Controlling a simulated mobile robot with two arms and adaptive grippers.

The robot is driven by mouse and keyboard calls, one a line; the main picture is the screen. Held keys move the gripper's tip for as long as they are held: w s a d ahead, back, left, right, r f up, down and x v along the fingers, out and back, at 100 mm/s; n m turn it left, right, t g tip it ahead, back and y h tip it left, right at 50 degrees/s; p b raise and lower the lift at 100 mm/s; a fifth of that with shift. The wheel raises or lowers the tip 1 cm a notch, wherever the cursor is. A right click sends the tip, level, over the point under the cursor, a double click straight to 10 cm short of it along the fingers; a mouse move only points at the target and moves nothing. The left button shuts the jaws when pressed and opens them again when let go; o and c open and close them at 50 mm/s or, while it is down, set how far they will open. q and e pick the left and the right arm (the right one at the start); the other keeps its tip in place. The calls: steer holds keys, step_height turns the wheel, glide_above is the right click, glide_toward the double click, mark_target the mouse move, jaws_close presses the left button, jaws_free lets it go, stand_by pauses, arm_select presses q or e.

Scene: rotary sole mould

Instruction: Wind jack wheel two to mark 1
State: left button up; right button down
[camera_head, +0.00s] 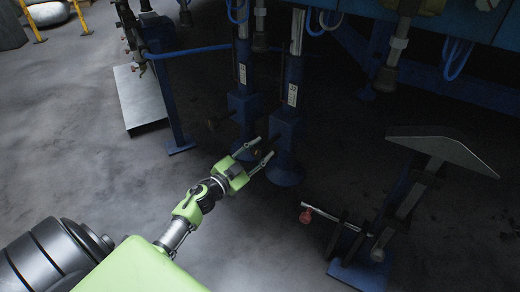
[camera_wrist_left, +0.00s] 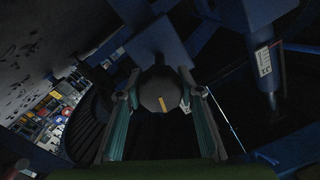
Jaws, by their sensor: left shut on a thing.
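Two blue screw jacks stand side by side in the head view, a left jack (camera_head: 243,104) and a right jack (camera_head: 288,130). Each carries a white label strip. My left gripper (camera_head: 262,150) reaches the lower part of the right jack, one finger on each side of a small dark wheel. In the left wrist view the dark round wheel (camera_wrist_left: 158,98) sits between the fingers of my left gripper (camera_wrist_left: 161,82), and its face bears a yellow mark. The gripper is shut on this wheel. Scale markings are too small to read. My right gripper is not in view.
A pedal stand (camera_head: 357,272) with a red knob (camera_head: 305,216) and a sloped plate (camera_head: 445,149) stands at the right. A blue post (camera_head: 168,110) and a grey plate (camera_head: 139,95) are at the left. The blue machine (camera_head: 360,45) overhangs the jacks.

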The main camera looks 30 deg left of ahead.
arm_select(q)
steer(key=m, duration=0.4)
steer(key=shift+m+p, duration=0.3)
steer(key=shift+p, duration=0.05)
steer(key=m, duration=0.5)
steer(key=shift+m, duration=0.3)
steer(key=m+b, duration=0.1)
steer(key=m, duration=0.4)
steer(key=m+b, duration=0.1)
steer(key=m, duration=0.4)
steer(key=shift+m, duration=0.3)
steer(key=o, duration=1.1)
